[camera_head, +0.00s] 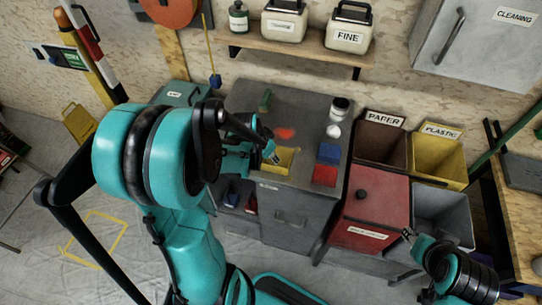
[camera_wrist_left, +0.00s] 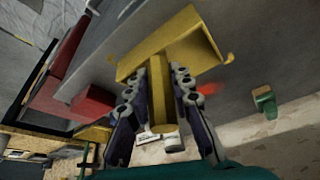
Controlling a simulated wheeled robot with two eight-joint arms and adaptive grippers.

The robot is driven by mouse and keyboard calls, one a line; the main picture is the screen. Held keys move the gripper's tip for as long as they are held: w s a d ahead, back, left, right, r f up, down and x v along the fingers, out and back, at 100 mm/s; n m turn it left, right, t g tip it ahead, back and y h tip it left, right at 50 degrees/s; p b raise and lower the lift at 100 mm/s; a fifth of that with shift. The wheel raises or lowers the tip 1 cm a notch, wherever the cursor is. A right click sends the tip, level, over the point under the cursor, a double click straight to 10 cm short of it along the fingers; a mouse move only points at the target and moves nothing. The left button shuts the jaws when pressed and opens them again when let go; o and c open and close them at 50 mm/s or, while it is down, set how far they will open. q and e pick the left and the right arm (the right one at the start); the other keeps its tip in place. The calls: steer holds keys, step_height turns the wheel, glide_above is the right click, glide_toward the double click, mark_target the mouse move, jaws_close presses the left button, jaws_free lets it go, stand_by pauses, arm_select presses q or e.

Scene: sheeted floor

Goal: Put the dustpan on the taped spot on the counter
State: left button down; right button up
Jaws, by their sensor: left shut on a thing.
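The yellow dustpan (camera_head: 283,160) is over the front part of the grey counter (camera_head: 305,107). In the left wrist view, its wide pan (camera_wrist_left: 178,45) points away from me and its handle (camera_wrist_left: 160,95) lies between the fingers. My left gripper (camera_head: 270,154) is shut on that handle. Small yellow tape marks (camera_wrist_left: 228,58) show beside the pan on the counter, so the pan covers most of the taped spot. I cannot tell whether the pan touches the counter. My right gripper (camera_head: 408,234) is at the lower right, away from the counter; its fingers are too small to read.
On the counter are a red patch (camera_head: 285,133), a green object (camera_head: 265,100), a dark-and-white jar (camera_head: 339,108), a blue box (camera_head: 329,153) and a red box (camera_head: 325,175). Paper (camera_head: 381,140) and plastic (camera_head: 437,155) bins stand right. Yellow tape (camera_head: 122,236) also marks the floor.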

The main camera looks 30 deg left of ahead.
arm_select(q)
steer(key=c, duration=1.3)
jaws_free()
steer(key=shift+f, duration=0.15)
steer(key=shift+c, duration=0.2)
steer(key=shift+r, duration=0.25)
steer(key=p+v, duration=0.5)
steer(key=v, duration=0.6)
steer(key=s+d+r+n+t, duration=0.1)
steer(key=s+d+r, duration=0.2)
steer(key=d, duration=0.2)
steer(key=s+d+r+n+t+y, duration=0.1)
steer(key=s+d+r+t, duration=0.1)
steer(key=d, duration=0.4)
steer(key=shift+s+d+r+n, duration=0.3)
steer(key=shift+s+r, duration=0.55)
steer(key=shift+s, duration=0.2)
